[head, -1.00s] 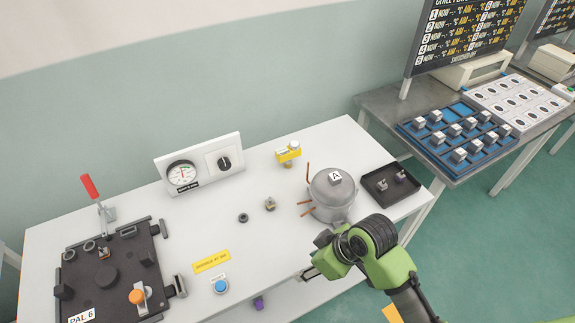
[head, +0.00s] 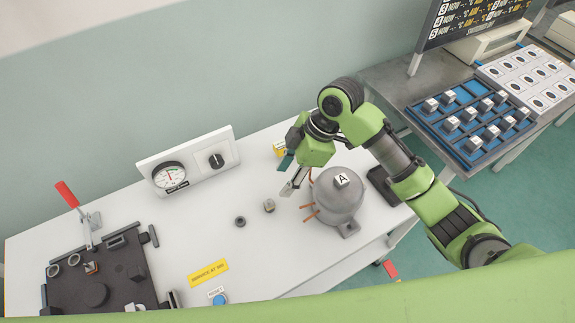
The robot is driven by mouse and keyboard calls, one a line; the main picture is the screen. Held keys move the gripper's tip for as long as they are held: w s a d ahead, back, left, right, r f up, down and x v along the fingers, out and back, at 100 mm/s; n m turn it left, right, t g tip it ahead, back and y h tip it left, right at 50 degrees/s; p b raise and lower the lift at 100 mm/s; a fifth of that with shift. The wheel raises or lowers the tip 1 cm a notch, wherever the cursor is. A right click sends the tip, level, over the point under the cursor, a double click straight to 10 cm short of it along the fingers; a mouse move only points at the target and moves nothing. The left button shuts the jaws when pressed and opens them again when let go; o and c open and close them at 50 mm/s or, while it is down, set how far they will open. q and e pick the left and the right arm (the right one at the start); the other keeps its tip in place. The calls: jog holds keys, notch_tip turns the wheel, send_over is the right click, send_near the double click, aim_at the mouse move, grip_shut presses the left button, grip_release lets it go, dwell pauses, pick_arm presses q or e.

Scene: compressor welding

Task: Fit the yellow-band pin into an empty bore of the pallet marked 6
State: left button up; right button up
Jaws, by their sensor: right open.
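A small grey-and-brass piece (head: 269,206) stands on the white table; a yellow band on it is too small to confirm. The dark pallet (head: 125,290) lies at the lower left; its number label is out of sight now. Two ring-like bores (head: 54,271) show at its back left and look empty. A copper-coloured piece (head: 91,268) sits beside them. My right gripper (head: 289,187) is open and empty, pointing down above the table, between the small piece and the compressor. My left gripper is not in view.
The grey compressor (head: 340,200) marked A, with copper pipes, stands close right of the gripper. A dark ring (head: 240,221) lies left of the small piece. A gauge panel (head: 188,163) stands behind. A red-handled clamp (head: 68,195) rises at the pallet's back.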

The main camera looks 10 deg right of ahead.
send_over(270, 199)
jog(key=d, duration=0.3)
notch_tip(270, 199, down, 5)
jog(key=p+x, duration=0.1)
jog(key=x, duration=0.5)
jog(key=shift+s+a+f+p, duration=0.1)
jog(key=shift+s+a+p, duration=0.1)
jog(key=shift+a+p, duration=0.15)
jog(key=shift+a+f, duration=0.15)
jog(key=shift+f, duration=0.3)
grip_shut()
jog(key=c, duration=1)
grip_release()
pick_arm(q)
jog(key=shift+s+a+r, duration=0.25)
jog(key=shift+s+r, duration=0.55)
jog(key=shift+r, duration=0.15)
pick_arm(e)
grip_shut()
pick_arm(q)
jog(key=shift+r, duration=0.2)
pick_arm(e)
jog(key=shift+r, duration=0.15)
